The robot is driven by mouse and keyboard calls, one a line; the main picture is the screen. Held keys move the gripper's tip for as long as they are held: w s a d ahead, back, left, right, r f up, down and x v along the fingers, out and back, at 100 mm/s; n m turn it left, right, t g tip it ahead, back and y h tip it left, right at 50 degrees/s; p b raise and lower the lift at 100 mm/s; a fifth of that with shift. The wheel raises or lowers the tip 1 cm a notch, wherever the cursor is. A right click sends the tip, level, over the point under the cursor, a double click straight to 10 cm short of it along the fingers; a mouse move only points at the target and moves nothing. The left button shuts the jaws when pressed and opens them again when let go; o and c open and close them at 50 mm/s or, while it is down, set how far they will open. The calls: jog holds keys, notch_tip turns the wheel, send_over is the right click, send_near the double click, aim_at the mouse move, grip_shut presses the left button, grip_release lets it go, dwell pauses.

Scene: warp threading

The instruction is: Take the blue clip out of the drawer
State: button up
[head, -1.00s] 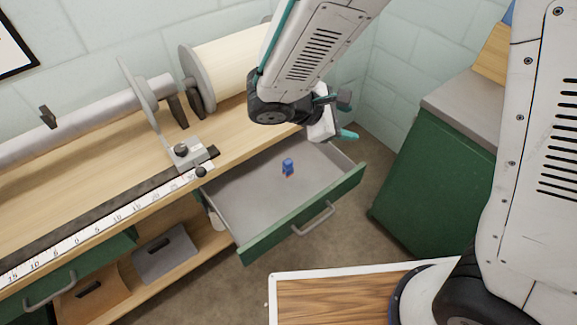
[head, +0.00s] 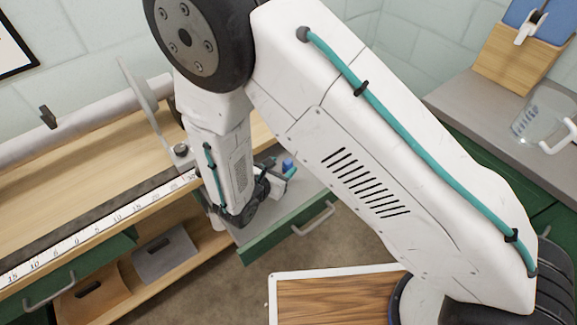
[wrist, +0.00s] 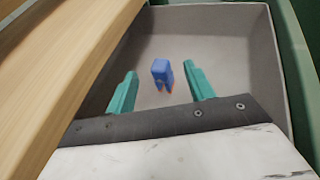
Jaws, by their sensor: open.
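The blue clip (wrist: 161,70) stands on the grey floor of the open drawer (wrist: 228,42), with orange at its lower end. In the wrist view it shows between and just beyond the two teal fingers of my gripper (wrist: 160,92), which are apart with nothing between them that I can see held. In the head view a bit of the clip's blue top (head: 288,164) shows beside the gripper (head: 283,172); my arm hides most of the drawer interior. The green drawer front (head: 285,232) with its handle faces the floor side.
The wooden bench edge (wrist: 75,60) runs close along the left of my gripper in the wrist view. The drawer walls rise around the clip. A wood-topped surface (head: 335,298) is in front. A glass jug (head: 541,118) stands on the right counter.

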aim_at(287, 162)
jog(key=x, duration=0.3)
jog(key=shift+w+d+f, duration=0.15)
jog(key=shift+w, duration=0.05)
jog(key=c, duration=1.1)
grip_shut()
